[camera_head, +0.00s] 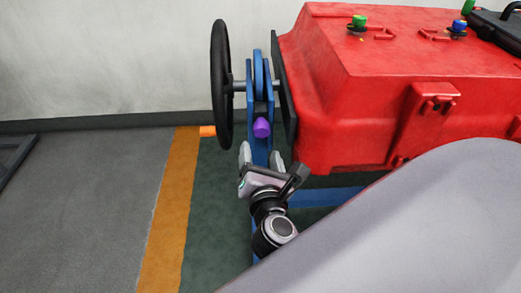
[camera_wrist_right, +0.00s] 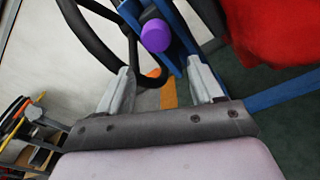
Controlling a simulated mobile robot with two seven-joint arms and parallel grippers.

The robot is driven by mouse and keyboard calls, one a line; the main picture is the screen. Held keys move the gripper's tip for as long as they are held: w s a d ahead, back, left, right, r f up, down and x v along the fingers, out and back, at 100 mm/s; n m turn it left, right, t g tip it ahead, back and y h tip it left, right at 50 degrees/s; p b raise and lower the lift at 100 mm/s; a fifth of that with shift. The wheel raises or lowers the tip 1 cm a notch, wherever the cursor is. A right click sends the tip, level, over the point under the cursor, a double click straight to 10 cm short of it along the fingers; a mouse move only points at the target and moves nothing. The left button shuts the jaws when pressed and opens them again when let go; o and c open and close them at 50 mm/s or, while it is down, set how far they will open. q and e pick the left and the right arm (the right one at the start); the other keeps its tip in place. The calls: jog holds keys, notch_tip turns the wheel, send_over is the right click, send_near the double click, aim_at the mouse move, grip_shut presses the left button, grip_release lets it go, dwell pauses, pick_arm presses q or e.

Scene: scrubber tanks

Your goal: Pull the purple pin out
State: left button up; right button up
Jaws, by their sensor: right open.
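The purple pin (camera_head: 261,127) has a rounded head and sits in a blue bracket (camera_head: 258,85) beside a black handwheel (camera_head: 220,85). In the right wrist view the pin (camera_wrist_right: 155,35) shows at the top, just beyond the fingertips and between their lines. My right gripper (camera_head: 261,158) is open and empty, a little below and in front of the pin, apart from it. Its two grey fingers (camera_wrist_right: 160,80) are spread wide in the wrist view. The pin's shaft is hidden inside the bracket. My left gripper is not in view.
A large red tank (camera_head: 380,60) stands right of the bracket, with green (camera_head: 359,20) and blue (camera_head: 459,26) caps on top. A white wall is behind. An orange floor stripe (camera_head: 168,215) and clear grey floor (camera_head: 85,220) lie to the left.

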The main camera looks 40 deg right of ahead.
aim_at(261, 136)
jog(key=shift+d+r+n+h+b, duration=0.3)
jog(key=shift+n+h+b, duration=0.2)
jog(key=shift+h, duration=0.1)
jog(key=shift+w+d+r, duration=0.1)
jog(key=shift+w+r, duration=0.05)
jog(key=shift+w, duration=0.05)
jog(key=shift+b+x, duration=0.6)
jog(key=shift+x, duration=2.75)
jog(key=shift+r, duration=0.1)
grip_shut()
